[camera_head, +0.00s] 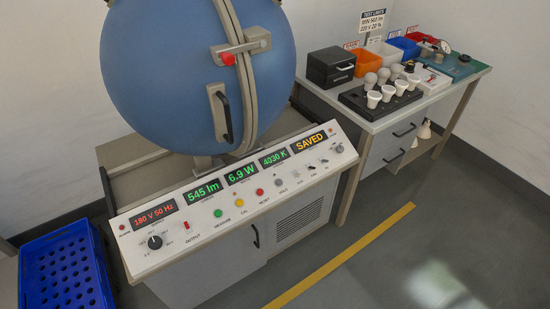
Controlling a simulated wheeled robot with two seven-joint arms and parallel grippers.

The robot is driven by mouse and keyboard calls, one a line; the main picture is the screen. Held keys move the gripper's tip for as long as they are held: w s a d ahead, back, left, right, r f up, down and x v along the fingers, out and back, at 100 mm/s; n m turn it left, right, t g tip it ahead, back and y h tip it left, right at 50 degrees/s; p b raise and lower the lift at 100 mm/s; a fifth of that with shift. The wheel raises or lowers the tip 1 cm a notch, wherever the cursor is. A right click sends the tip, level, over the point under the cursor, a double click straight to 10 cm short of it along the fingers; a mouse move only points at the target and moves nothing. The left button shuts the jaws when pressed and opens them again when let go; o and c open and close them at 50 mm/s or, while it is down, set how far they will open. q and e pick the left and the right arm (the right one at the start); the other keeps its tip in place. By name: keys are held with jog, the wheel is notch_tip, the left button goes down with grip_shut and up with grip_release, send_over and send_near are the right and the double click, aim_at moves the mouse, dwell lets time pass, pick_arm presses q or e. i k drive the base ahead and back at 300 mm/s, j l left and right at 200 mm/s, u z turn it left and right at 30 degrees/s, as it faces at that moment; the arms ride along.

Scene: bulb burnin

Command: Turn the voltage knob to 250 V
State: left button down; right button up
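The voltage knob (154,242) is a black round dial at the left end of the white sloped control panel (175,259), with small printed marks around it that are too small to read surely. The red display (153,216) above it reads 180 V 50 Hz. Other displays on the panel read 545 lm, 6.9 W, 4030 K and SAVED. Neither of my grippers shows in the head view.
A large blue sphere (160,75) with a handle stands behind the panel. A blue perforated crate (65,275) is on the floor at left. A side table (376,124) at right holds bulbs, a black box and bins. The floor (400,265) in front is clear.

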aim_at(155, 243)
jog(key=j+u, duration=0.1)
jog(key=u, duration=1.05)
